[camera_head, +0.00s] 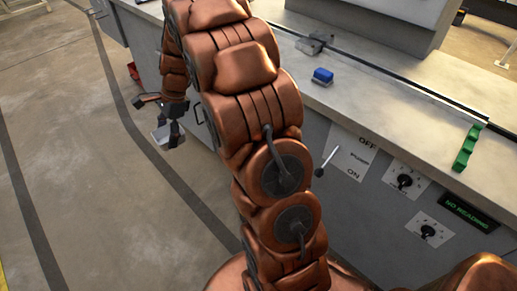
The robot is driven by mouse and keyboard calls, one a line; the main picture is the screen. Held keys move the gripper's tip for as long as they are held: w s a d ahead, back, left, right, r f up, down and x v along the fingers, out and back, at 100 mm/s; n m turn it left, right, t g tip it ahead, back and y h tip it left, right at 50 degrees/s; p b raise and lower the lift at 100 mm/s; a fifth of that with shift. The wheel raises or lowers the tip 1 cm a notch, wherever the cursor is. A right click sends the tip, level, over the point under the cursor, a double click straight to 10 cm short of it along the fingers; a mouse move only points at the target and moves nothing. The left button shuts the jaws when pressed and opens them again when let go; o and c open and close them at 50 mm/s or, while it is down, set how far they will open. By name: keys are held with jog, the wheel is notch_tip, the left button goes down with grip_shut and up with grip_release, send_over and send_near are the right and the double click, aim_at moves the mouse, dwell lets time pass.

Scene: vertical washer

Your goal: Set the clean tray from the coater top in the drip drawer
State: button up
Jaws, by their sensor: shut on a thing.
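My gripper (163,117) hangs low beside the front of the machine, above the grey floor. It is shut on a small pale grey piece (160,134), likely the tray, which is partly covered by the dark fingers. The piece is too small to show whether it is clean. A dark handle (198,113) shows on the machine front just right of my gripper, partly behind my arm. I cannot make out an open drip drawer; my copper arm covers much of the front.
The long grey machine top (400,105) carries a blue block (323,76), a grey metal fixture (313,45) and a green notched piece (466,147). Knobs (404,181) and a lever (327,160) stick out of the front. A red thing (133,71) is near the far end. Floor at left is clear.

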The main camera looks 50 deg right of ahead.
jog(key=s+d+f+m+t+h+b, duration=0.15)
jog(key=d+m, duration=0.35)
jog(key=d, duration=0.5)
jog(key=s+d+f+m+t+h+b, duration=0.1)
jog(key=s+d+m+h+b, duration=0.1)
jog(key=d+m, duration=0.65)
jog(key=s+d+f+m+t+h+b, duration=0.1)
jog(key=s+d+m+b, duration=0.15)
jog(key=d, duration=0.95)
jog(key=f+b, duration=0.1)
jog(key=f, duration=0.8)
jog(key=f+b, duration=0.1)
jog(key=f, duration=0.8)
jog(key=shift+w+d, duration=0.1)
jog(key=shift+w, duration=0.1)
jog(key=o, duration=0.9)
jog(key=shift+f, duration=0.1)
